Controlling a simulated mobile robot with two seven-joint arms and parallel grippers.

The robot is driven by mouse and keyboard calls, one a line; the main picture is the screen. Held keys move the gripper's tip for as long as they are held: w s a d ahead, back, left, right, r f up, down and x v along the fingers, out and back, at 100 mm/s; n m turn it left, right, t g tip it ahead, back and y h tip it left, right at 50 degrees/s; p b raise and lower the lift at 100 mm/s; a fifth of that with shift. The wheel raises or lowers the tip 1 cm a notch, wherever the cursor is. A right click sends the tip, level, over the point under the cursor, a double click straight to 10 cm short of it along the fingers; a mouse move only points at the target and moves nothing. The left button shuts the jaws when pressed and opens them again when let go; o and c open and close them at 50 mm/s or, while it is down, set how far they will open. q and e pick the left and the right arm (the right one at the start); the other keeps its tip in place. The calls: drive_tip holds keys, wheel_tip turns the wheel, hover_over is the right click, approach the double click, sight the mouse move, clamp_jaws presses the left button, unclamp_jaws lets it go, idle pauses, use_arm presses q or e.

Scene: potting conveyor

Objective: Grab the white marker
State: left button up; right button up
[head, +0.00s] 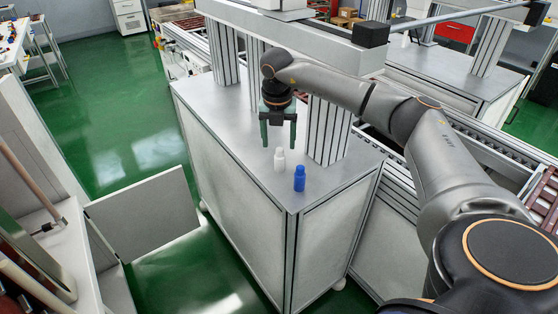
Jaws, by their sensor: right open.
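A small white bottle-shaped piece (280,160), which fits the white marker, stands upright on the grey metal cabinet top (240,150) near its front corner. A similar blue marker (299,178) stands upright just to its right and nearer to me. My right gripper (279,146) points down above and just behind the white marker. Its two fingers are apart with nothing seen between them. Whether the fingertips touch the white marker I cannot tell. My left gripper is not in view.
Silver profile posts (328,130) rise from the cabinet top just behind the markers, close to my right gripper. A conveyor (490,150) runs along the right. The cabinet top left of the markers is clear. Green floor (125,120) lies to the left.

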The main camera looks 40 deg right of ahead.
sight(279, 150)
drive_tip(key=shift+d+f+p, duration=0.2)
drive_tip(key=shift+f+p, duration=0.1)
drive_tip(key=shift+f, duration=2.35)
clamp_jaws()
